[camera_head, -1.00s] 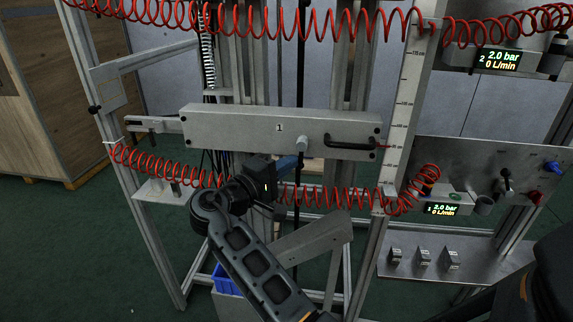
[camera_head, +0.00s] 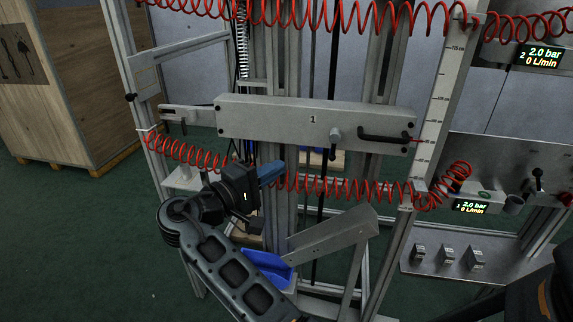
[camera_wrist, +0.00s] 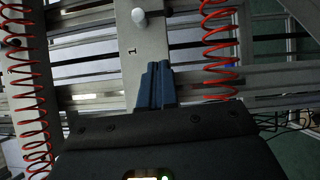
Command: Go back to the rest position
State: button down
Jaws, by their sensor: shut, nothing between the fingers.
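My gripper (camera_head: 276,172) is in front of the frame, below the grey box marked 1 (camera_head: 290,118). In the wrist view its two blue fingers (camera_wrist: 156,84) are together with nothing between them. The box plate with its 1 (camera_wrist: 131,30) and light knob also shows in the wrist view, beyond the fingertips. My arm comes up from the bottom of the head view and bends at the wrist. A rest position is not marked in view.
Red coiled hoses (camera_head: 340,187) hang close around the gripper. A blue bin (camera_head: 262,268) and a slanted metal plate (camera_head: 332,233) are below. A control panel (camera_head: 500,165) is at right, a wooden crate (camera_head: 60,95) at left. Green floor is free at lower left.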

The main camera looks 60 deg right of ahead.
jog(key=shift+w+a, duration=0.15)
jog(key=shift+a, duration=0.4)
jog(key=shift+f, duration=0.1)
jog(key=s+f+n+t+y+p, duration=0.1)
jog(key=s+f+n+t+y, duration=0.1)
jog(key=f+n+t, duration=0.3)
jog(key=s+f+n+t+y, duration=0.1)
jog(key=s+f+n+t, duration=0.15)
jog(key=f+t, duration=0.4)
jog(key=s+a+f+n+t+y+p, duration=0.2)
jog(key=s+a+f+t+y, duration=0.1)
jog(key=s+a+f+y, duration=0.6)
jog(key=s+a+r+m+t+y, duration=0.2)
jog(key=s+a+r, duration=0.4)
jog(key=s+r, duration=0.3)
jog(key=s+a+r+m+t+y+p, duration=0.1)
jog(key=s+a+r+m+t+y, duration=0.1)
jog(key=s+a+r+m, duration=0.3)
jog(key=s+a+r+y, duration=0.1)
jog(key=s+r, duration=0.3)
jog(key=r, duration=0.1)
jog(key=shift+a+r+t+y, duration=0.2)
jog(key=shift+t+y, duration=0.15)
jog(key=shift+y, duration=0.05)
